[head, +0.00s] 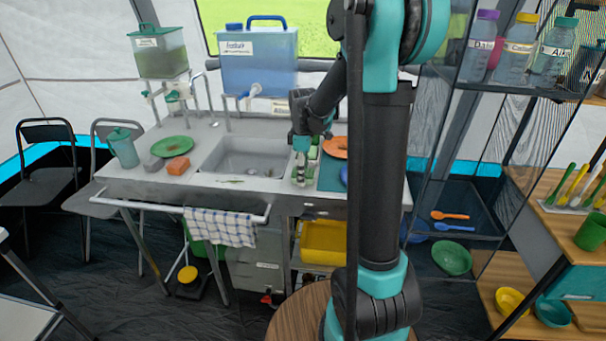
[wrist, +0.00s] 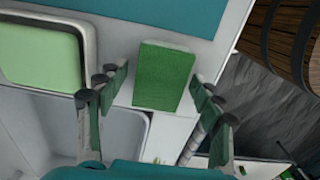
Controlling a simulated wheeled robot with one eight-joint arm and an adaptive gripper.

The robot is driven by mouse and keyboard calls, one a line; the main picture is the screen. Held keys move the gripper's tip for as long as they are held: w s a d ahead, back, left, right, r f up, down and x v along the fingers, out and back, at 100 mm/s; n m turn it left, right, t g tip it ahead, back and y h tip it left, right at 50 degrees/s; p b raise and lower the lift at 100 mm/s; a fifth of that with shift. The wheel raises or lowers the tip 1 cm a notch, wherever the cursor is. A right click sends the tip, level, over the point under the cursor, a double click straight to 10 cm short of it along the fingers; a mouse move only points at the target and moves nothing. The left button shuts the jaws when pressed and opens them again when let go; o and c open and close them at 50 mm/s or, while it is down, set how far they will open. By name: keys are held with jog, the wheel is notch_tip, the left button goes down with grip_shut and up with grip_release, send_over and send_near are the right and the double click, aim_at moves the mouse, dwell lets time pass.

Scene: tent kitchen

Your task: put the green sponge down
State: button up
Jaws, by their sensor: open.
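The green sponge (wrist: 164,76) is a plain green block in the wrist view. It lies between the two fingers of my gripper (wrist: 157,84), with a visible gap on each side. It appears to rest on the pale counter, close to the edge of a teal mat (wrist: 150,12). My gripper is open and points down. In the head view my gripper (head: 301,167) is over the counter just right of the sink (head: 240,158). The sponge cannot be made out clearly there.
A tray with a light green inside (wrist: 40,50) lies left of the sponge in the wrist view. Left of the sink are an orange sponge (head: 178,166) and a green plate (head: 171,147). An orange plate (head: 336,147) is at the back right.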

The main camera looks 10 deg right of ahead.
notch_tip(320, 180, up, 12)
jog(key=f, duration=0.1)
jog(key=s+d+f+m+t, duration=0.2)
jog(key=s+f+m, duration=0.5)
jog(key=s, duration=0.4)
jog(key=s+d+f+m+t, duration=0.2)
jog(key=s+f+m, duration=0.5)
jog(key=s, duration=0.4)
jog(key=shift+f, duration=0.8)
jog(key=shift+o, duration=0.6)
jog(key=shift+r, duration=0.1)
jog(key=w+a+r+n+g, duration=0.2)
jog(key=w+r+n, duration=0.5)
jog(key=w+r, duration=0.4)
jog(key=w+a+r+n+g, duration=0.2)
jog(key=w+r+n, duration=0.5)
jog(key=w+r, duration=0.35)
jog(key=f, duration=1.7)
jog(key=shift+w+f, duration=0.15)
jog(key=shift+w, duration=0.05)
jog(key=c, duration=1)
